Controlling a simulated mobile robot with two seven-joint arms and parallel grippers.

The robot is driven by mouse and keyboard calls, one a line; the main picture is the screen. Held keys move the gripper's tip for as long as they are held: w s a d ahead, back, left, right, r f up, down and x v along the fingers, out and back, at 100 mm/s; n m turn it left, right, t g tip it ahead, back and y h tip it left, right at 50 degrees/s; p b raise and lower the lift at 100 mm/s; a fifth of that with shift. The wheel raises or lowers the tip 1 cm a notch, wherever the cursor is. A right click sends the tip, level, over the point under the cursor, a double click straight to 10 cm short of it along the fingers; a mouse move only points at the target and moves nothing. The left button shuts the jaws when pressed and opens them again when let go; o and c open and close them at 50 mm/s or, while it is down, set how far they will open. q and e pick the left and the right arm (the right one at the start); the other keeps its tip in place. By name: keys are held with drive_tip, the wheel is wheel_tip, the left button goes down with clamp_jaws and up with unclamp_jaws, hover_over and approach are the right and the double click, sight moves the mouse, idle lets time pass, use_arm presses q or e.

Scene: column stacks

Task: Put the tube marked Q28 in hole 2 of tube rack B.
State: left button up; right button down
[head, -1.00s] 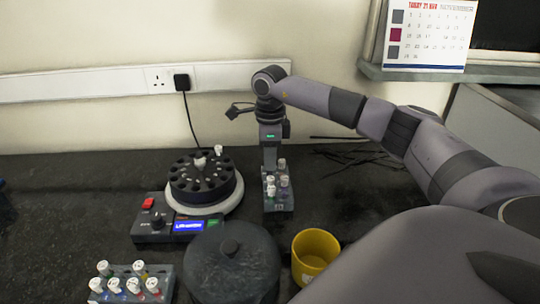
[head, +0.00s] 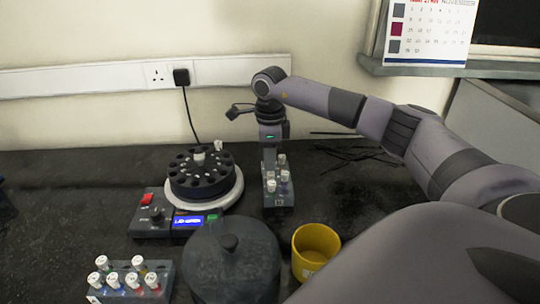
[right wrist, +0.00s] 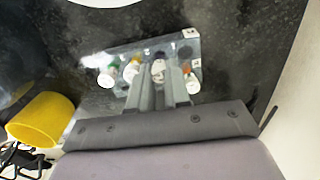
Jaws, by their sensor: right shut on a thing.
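My right gripper (head: 269,165) is over the far tube rack (head: 279,200), pointing down. In the right wrist view its fingers (right wrist: 160,80) are shut on a white-capped tube (right wrist: 158,70), among other capped tubes of that rack. Whether this tube is seated or lifted I cannot tell. A second rack (head: 168,283) with several white-capped tubes stands at the front left. The marks on the caps and the rack letters are too small to read, so I cannot tell which tube is Q28 or which rack is B. My left gripper is out of view.
A centrifuge (head: 187,222) with a black rotor (head: 200,187) stands left of the far rack, one white cap showing at its rim. A dark lidded pot (head: 232,270) and a yellow cup (head: 316,252) are in front. Loose black cables lie behind at right.

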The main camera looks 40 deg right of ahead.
drive_tip(key=shift+f, duration=0.35)
drive_tip(key=c, duration=0.7)
unclamp_jaws()
drive_tip(key=shift+r+p, duration=2.6)
drive_tip(key=shift+r, duration=0.45)
